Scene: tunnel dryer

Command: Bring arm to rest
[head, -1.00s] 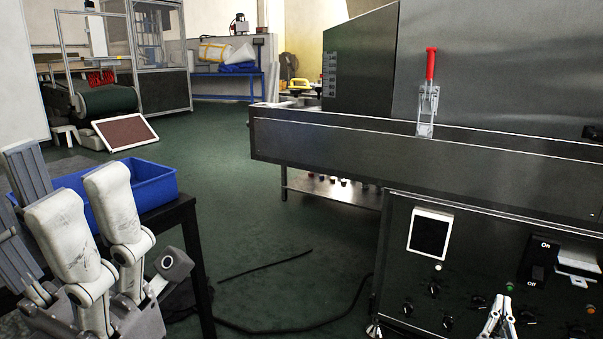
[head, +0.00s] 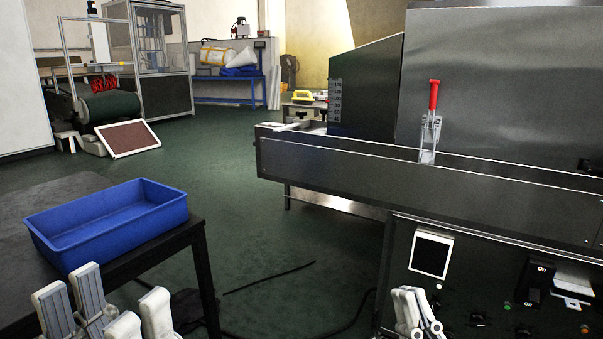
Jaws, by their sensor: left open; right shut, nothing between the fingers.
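My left gripper (head: 104,302) shows at the bottom left of the head view, pointing up, with its pale fingers spread apart and nothing between them. It is in front of the near edge of the dark table with the blue bin. My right gripper (head: 416,310) shows at the bottom, right of centre, in front of the dryer's control panel (head: 470,285). Its fingers are together and hold nothing. Most of both arms is out of view.
The empty blue bin (head: 180,217) stands on the dark table (head: 28,212). The dryer (head: 350,172) fills the right side, with a red-handled clamp (head: 433,97) upright on its side rail. Green floor between table and dryer is open, apart from a dark cable (head: 270,277).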

